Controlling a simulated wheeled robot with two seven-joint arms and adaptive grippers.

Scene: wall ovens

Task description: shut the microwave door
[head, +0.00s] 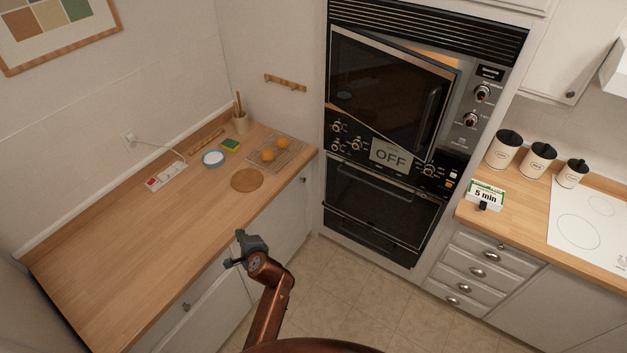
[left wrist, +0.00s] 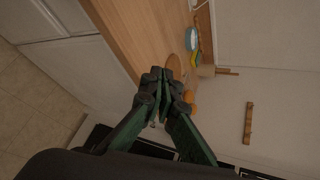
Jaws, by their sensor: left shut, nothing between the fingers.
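The microwave is the upper unit of the built-in wall oven stack in the head view. Its dark glass door (head: 385,85) stands ajar, seemingly hinged at the left, with its right side swung out and a warm-lit strip of interior (head: 435,57) showing above it. A dark upright handle (head: 430,115) is near the door's right edge. My left gripper (head: 240,248) is shut and empty, in front of the left counter's edge, well left of and apart from the door. Its closed fingers (left wrist: 160,76) show in the left wrist view. My right gripper is out of view.
The left counter (head: 130,235) holds a round wooden board (head: 247,180), a rack with orange fruit (head: 268,155), a blue-rimmed dish (head: 213,158) and a power strip (head: 167,177). The lower oven (head: 385,200) bears an "OFF" sign (head: 391,155). Floor (head: 345,300) before the ovens is clear.

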